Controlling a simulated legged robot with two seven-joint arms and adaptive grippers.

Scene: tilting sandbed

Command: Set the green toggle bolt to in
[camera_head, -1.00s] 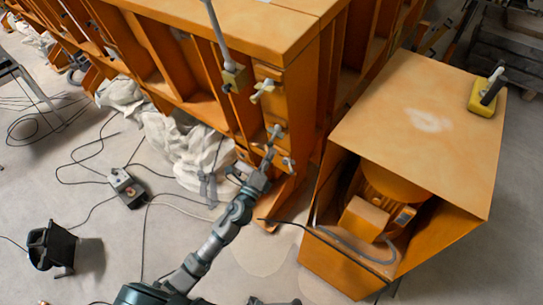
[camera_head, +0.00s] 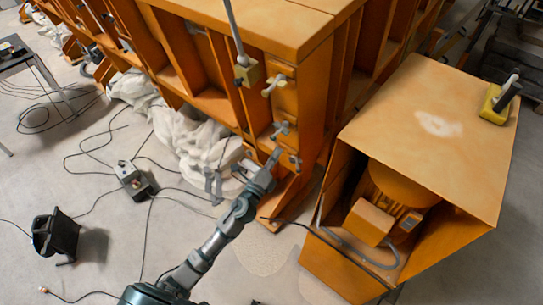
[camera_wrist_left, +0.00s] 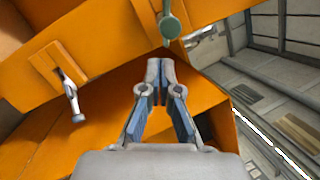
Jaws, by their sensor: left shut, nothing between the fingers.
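In the left wrist view a green bolt with a round knob end (camera_wrist_left: 171,27) stands out from the orange frame, just beyond my left fingertips. My left gripper (camera_wrist_left: 160,66) is shut and empty, with a small gap to the knob. In the head view the left gripper (camera_head: 276,154) is at the frame's end post, just below a grey-green toggle bolt (camera_head: 280,130). A paler toggle bolt (camera_head: 273,85) is higher on the post, and another small one (camera_head: 294,160) is right of the fingertips. My right gripper is out of view.
The orange frame (camera_head: 240,25) fills the top middle. An orange housing (camera_head: 415,120) with a motor (camera_head: 385,210) inside stands to the right, with a yellow block (camera_head: 499,105) on top. White cloth (camera_head: 193,142), cables and a control box (camera_head: 133,178) lie on the floor at left.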

